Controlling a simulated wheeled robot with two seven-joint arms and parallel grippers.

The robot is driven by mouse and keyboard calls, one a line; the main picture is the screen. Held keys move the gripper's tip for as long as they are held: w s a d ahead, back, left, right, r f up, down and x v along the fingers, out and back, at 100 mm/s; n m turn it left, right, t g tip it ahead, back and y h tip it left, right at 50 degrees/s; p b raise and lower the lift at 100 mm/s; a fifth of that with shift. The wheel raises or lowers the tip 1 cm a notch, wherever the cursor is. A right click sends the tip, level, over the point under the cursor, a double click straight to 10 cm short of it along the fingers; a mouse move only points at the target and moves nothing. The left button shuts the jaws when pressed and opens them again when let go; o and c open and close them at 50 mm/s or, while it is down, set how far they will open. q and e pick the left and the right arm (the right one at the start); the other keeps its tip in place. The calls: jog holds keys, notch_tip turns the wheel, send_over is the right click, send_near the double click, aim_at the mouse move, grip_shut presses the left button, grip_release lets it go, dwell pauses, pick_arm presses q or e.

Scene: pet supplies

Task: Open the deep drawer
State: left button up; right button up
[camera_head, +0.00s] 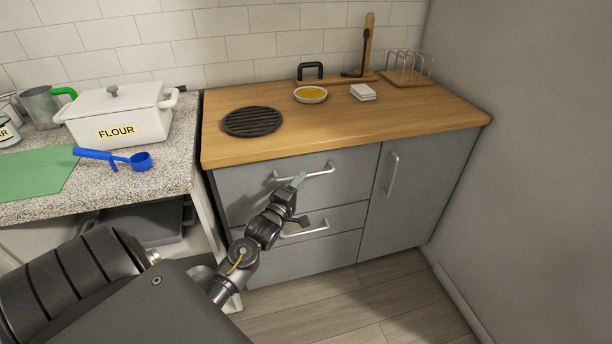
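A grey cabinet under a wooden worktop has a column of drawer fronts on its left side. The top drawer (345,180) has a pale bar handle (318,173) and looks the tallest in this view. A lower drawer (345,217) has a similar bar handle (308,231). The drawers look closed, flush with the cabinet. I cannot tell for certain which is the deep one. My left gripper (300,201) is in front of the drawers, its fingers spread, one near the top handle and one near the lower handle. I cannot tell whether it touches either. My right gripper is not in view.
A cabinet door (401,190) with a vertical handle is to the right of the drawers. A grey wall (520,180) closes off the right side. The wooden floor (370,300) in front is clear. A granite counter (180,160) with a flour container (117,121) stands at left.

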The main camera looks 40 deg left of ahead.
pick_arm(q)
jog(key=x, duration=0.3)
jog(key=shift+w, duration=0.2)
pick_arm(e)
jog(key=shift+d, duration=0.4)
